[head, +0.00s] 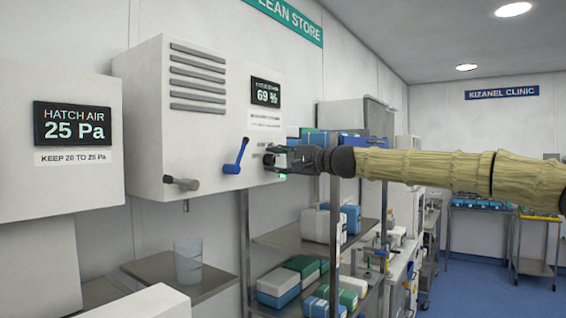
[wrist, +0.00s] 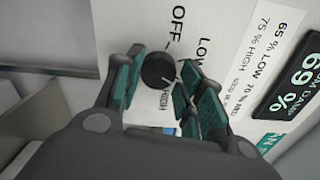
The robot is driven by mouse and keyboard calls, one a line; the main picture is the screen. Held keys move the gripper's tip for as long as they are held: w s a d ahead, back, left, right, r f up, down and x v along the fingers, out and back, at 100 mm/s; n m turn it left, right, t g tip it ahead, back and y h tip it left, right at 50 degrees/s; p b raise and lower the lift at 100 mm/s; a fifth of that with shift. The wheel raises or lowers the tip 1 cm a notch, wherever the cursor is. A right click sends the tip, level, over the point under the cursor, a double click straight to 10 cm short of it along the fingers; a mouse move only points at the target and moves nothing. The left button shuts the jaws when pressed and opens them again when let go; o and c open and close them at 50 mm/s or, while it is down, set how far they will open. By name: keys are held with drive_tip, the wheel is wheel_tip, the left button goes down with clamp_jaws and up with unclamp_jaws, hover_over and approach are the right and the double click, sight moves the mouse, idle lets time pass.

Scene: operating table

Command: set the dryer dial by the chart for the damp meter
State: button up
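The dryer (head: 195,120) is a white wall cabinet with louvres. Its dial (wrist: 158,70) is a round black knob, also showing in the head view (head: 268,160). OFF, LOW and HIGH are printed around it; my right finger covers part of this panel. A pale mark shows at the knob's lower right, but I cannot tell its setting. My gripper (wrist: 160,66) has its fingertips close against both sides of the knob. The damp meter (head: 266,93) reads 69 %.
A blue lever (head: 236,157) and a grey handle (head: 181,183) stick out of the dryer's front, left of the dial. A hatch air display (head: 73,124) reads 25 Pa. A cup (head: 188,262) stands on a shelf below. Racks with boxes (head: 322,225) stand beneath my arm.

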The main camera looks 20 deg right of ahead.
drive_tip(key=shift+o, duration=1.4)
drive_tip(key=shift+w+a, duration=0.1)
drive_tip(key=shift+a, duration=0.1)
drive_tip(key=shift+w+a, duration=0.1)
drive_tip(key=shift+a, duration=0.4)
drive_tip(key=shift+s+d+f, duration=0.1)
drive_tip(key=shift+s+d, duration=0.2)
drive_tip(key=shift+d, duration=0.3)
drive_tip(key=shift+s+d, duration=0.25)
drive_tip(key=shift+d, duration=0.3)
drive_tip(key=a+v, duration=0.1)
drive_tip(key=v, duration=0.9)
drive_tip(key=shift+s, duration=0.35)
drive_tip(key=shift+a, duration=0.1)
